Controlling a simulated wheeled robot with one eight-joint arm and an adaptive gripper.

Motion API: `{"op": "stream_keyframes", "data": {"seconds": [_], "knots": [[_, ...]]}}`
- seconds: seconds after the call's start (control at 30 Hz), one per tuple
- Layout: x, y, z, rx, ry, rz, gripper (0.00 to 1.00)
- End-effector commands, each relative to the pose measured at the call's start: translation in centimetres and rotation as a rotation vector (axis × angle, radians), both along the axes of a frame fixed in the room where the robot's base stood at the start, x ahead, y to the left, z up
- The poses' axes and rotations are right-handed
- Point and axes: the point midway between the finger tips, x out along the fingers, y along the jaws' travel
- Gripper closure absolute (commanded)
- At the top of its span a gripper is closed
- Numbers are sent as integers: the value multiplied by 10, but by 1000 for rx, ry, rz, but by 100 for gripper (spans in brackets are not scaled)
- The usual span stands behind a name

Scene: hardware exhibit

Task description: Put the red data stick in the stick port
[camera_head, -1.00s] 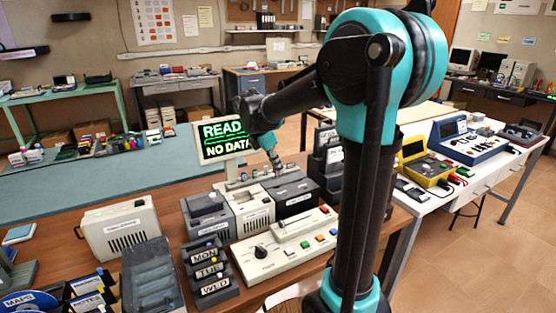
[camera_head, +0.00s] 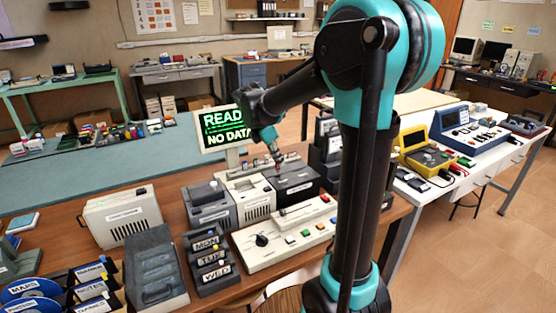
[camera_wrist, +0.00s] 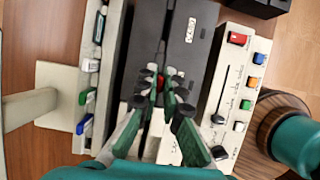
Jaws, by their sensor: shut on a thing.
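My gripper (camera_wrist: 160,86) is shut on the red data stick (camera_wrist: 160,81), whose small red end shows between the fingertips in the wrist view. In the head view my gripper (camera_head: 278,161) is above the back part of the dark grey unit (camera_head: 298,184), close over it. The same dark unit (camera_wrist: 198,58) lies under the fingers in the wrist view, with a dark groove running away from the fingertips. I cannot tell which opening is the stick port, or whether the stick touches the unit; the fingers hide that spot.
A pale rack (camera_wrist: 88,65) with blue, green and white sticks stands left of the fingers. A control panel (camera_wrist: 238,85) with coloured buttons lies to the right. A monitor (camera_head: 222,133) reading "NO DATA" stands behind the units. A pale unit (camera_head: 254,199) is beside the dark one.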

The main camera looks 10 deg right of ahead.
Motion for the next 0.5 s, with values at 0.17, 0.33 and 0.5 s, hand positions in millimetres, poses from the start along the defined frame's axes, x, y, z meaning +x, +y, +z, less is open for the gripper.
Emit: {"op": "stream_keyframes", "data": {"seconds": [0.17, 0.33, 0.5], "knots": [[0, 0, 0, 0, 0, 0, 100], [0, 0, -2, 0, 0, 0, 100], [0, 0, -6, 0, 0, 0, 100]]}}
